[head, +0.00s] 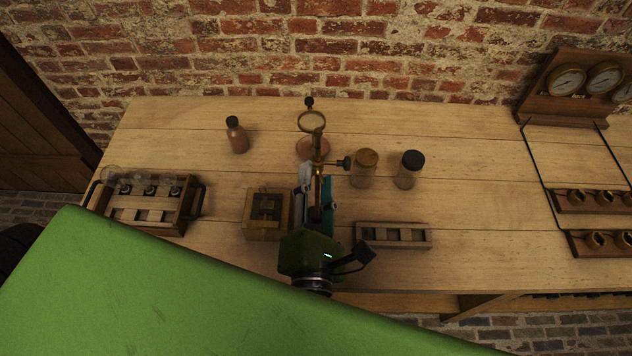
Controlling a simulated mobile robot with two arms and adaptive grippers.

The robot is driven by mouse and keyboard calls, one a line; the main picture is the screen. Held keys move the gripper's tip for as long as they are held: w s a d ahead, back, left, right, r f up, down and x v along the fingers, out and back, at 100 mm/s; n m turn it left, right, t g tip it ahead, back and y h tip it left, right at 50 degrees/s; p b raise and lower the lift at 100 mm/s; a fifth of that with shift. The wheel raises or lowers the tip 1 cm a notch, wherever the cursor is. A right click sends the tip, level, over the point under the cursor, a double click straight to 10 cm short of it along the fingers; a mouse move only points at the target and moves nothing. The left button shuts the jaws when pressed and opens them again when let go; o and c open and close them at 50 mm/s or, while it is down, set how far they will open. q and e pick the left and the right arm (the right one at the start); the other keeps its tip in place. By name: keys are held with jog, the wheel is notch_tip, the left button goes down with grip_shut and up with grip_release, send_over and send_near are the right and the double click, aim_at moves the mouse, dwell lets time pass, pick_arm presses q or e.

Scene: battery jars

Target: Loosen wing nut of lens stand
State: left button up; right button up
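The lens stand shows as a brass-rimmed round lens (311,121) above a round copper-coloured base (312,150), near the back middle of the table in the head view. A dark knob (309,102) sits above the lens ring. A brass upright piece (318,175) stands in front, with a dark side knob (344,163) to its right; I cannot tell which part is the wing nut. My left gripper (315,190) points away toward the wall, its fingers around or beside the brass piece. Contact and finger closure are unclear. My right gripper is not in view.
A wooden box (259,228), a slotted wooden rack (392,235) and a crate of glass jars (143,214) lie near the front. A brown bottle (237,137) and two jars (364,169) (409,170) stand behind. A gauge panel (577,82) is at right.

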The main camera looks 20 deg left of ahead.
pick_arm(q)
jog(key=shift+o, duration=0.7)
jog(key=shift+w+f, duration=0.1)
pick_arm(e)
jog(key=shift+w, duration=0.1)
pick_arm(q)
jog(key=v, duration=1.2)
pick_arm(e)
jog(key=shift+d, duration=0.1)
